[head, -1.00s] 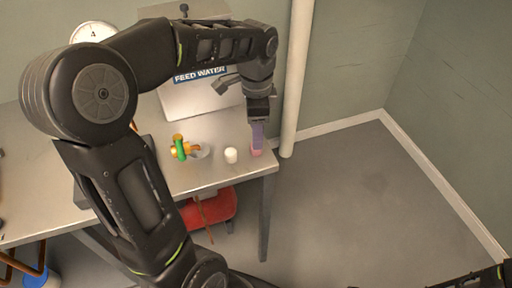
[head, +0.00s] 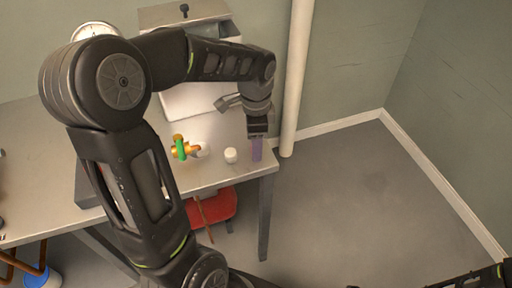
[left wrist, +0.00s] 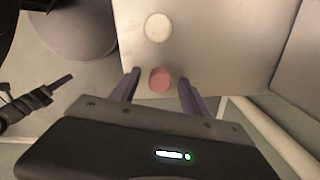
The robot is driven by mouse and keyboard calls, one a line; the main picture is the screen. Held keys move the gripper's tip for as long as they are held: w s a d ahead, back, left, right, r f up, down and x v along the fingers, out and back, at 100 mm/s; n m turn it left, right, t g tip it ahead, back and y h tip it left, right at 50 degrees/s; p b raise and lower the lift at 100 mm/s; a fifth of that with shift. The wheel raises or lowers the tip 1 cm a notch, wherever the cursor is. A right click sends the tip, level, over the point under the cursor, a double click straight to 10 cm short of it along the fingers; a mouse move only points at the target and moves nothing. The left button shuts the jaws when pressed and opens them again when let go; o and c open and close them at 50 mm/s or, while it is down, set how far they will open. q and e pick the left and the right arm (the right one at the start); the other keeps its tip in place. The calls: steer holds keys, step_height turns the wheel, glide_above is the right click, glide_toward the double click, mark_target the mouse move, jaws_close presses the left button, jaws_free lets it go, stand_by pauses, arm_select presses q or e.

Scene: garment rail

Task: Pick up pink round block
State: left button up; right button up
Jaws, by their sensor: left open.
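The pink round block (left wrist: 160,80) stands near the table's corner and shows between the fingers of my left gripper (left wrist: 161,84) in the left wrist view. The gripper is open, with one purple finger on each side of the block. In the head view my left gripper (head: 257,152) points down over the right end of the table and hides the block. I cannot tell whether the fingers touch the block. My right gripper is not in view; only a dark part of an arm shows at the bottom right of the head view.
A white round block (head: 231,155) stands just left of the gripper, and also shows in the left wrist view (left wrist: 158,27). A green and orange valve piece (head: 181,149) stands further left on the table (head: 205,178). A pale vertical pipe (head: 297,80) rises behind the table's right end.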

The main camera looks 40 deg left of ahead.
arm_select(q)
jaws_close()
stand_by(0.5)
steer(key=shift+r, duration=0.1)
step_height(320, 180, up, 10)
stand_by(0.6)
stand_by(0.5)
